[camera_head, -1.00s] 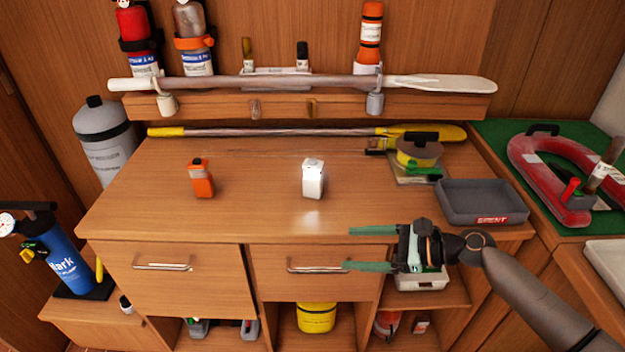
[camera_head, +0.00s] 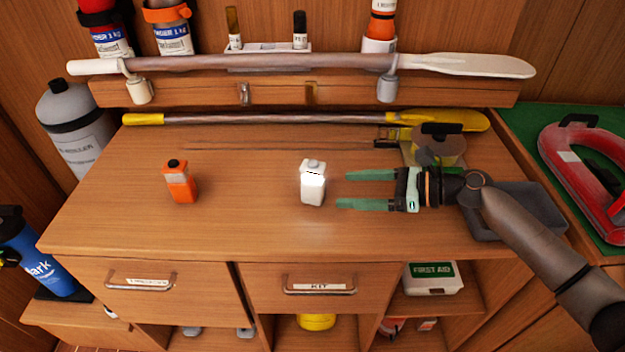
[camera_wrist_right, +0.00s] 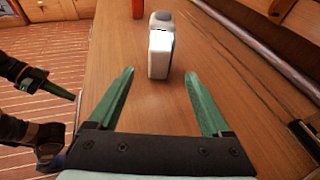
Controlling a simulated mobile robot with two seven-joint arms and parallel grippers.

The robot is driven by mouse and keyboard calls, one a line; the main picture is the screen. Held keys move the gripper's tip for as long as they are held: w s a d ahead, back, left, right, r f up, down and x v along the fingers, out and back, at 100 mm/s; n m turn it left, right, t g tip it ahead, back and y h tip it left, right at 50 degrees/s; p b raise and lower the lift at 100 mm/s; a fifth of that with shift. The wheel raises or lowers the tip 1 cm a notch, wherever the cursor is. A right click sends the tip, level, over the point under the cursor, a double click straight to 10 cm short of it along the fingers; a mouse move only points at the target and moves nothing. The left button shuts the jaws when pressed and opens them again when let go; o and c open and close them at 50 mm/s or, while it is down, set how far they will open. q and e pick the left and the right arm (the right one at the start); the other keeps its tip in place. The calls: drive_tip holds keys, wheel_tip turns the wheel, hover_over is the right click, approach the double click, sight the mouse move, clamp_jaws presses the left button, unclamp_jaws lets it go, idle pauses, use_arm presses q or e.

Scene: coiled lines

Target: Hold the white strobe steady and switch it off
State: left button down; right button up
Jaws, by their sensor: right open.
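The white strobe (camera_head: 313,184) stands upright on the wooden counter, with a grey button-like cap on top and a bright glowing band on its upper body. In the right wrist view the strobe (camera_wrist_right: 160,50) stands ahead, a little beyond my fingertips. My right gripper (camera_head: 342,190) is open and empty, just to the right of the strobe, its green fingers pointing left at it. In the right wrist view my right gripper (camera_wrist_right: 160,78) shows its two fingers spread apart. My left gripper (camera_wrist_right: 55,92) shows at the left of that view, off the counter's front edge, its fingers apart.
An orange device (camera_head: 180,183) stands on the counter to the left. A grey tray (camera_head: 515,212) lies behind my right arm. A yellow-ended paddle (camera_head: 270,119) lies along the back. The counter around the strobe is clear.

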sight(324, 189)
drive_tip(key=b+x, duration=0.1)
drive_tip(key=x, duration=0.3)
drive_tip(key=shift+f+b, duration=0.1)
drive_tip(key=shift+b, duration=0.3)
drive_tip(key=shift+p+x, duration=0.6)
drive_tip(key=shift+x, duration=0.4)
drive_tip(key=shift+w+a+f, duration=0.1)
drive_tip(key=shift+w+a, duration=0.15)
drive_tip(key=shift+a, duration=0.55)
use_arm(q)
drive_tip(key=shift+w+d+f, duration=0.1)
drive_tip(key=shift+w+d, duration=0.25)
drive_tip(key=shift+w, duration=0.05)
use_arm(e)
drive_tip(key=shift+f, duration=0.1)
drive_tip(key=shift+c, duration=0.3)
use_arm(q)
drive_tip(key=shift+d+r, duration=0.1)
drive_tip(key=shift+r, duration=0.1)
use_arm(e)
drive_tip(key=c, duration=1)
use_arm(q)
drive_tip(key=shift+f, duration=0.2)
